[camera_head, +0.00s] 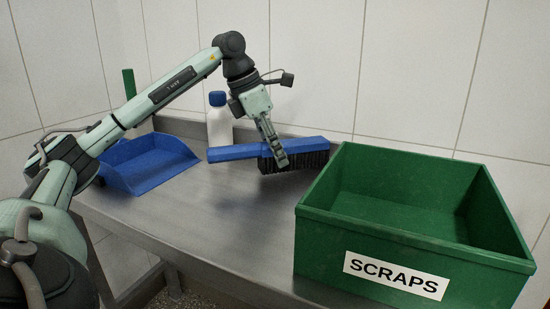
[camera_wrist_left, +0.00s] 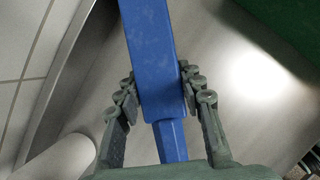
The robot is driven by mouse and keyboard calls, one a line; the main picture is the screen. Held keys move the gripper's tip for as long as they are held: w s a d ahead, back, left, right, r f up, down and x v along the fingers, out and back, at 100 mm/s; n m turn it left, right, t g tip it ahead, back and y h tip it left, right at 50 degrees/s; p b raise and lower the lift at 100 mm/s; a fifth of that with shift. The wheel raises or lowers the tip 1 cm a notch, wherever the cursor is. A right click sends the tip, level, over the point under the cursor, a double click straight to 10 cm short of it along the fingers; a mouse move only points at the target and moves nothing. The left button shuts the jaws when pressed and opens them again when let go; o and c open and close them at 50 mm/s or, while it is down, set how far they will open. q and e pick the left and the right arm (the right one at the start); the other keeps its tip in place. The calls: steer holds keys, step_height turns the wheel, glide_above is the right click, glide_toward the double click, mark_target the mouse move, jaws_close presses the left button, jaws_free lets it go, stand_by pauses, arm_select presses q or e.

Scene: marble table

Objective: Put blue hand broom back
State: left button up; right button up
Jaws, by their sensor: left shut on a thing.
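The blue hand broom (camera_head: 231,153) has a long blue back and black bristles (camera_head: 313,161) pointing down at its right end. It lies roughly level near the back of the metal table (camera_head: 225,208), left of the green crate. I cannot tell whether the bristles touch the table. My left gripper (camera_head: 277,158) comes down from above and is shut on the broom. In the left wrist view the blue broom (camera_wrist_left: 150,50) runs between the two fingers, one on each side. My right gripper is not in view.
A green crate (camera_head: 415,240) labelled SCRAPS stands at the right front. A blue dustpan (camera_head: 148,162) is on the left. A white bottle with a blue cap (camera_head: 219,126) stands behind the broom, close to the tiled wall. The middle front of the table is clear.

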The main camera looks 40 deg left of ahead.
mark_target(263, 145)
arm_select(q)
steer(key=shift+f, duration=0.55)
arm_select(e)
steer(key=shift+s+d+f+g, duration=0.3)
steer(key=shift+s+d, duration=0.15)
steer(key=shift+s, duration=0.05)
arm_select(q)
steer(key=shift+f, duration=0.1)
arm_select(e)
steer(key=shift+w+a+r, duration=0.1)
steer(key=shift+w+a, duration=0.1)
arm_select(q)
steer(key=o, duration=1.1)
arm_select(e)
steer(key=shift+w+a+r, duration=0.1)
arm_select(q)
steer(key=p+v, duration=0.1)
steer(key=v, duration=0.6)
steer(key=shift+w+d+r, duration=0.1)
steer(key=shift+r, duration=0.25)
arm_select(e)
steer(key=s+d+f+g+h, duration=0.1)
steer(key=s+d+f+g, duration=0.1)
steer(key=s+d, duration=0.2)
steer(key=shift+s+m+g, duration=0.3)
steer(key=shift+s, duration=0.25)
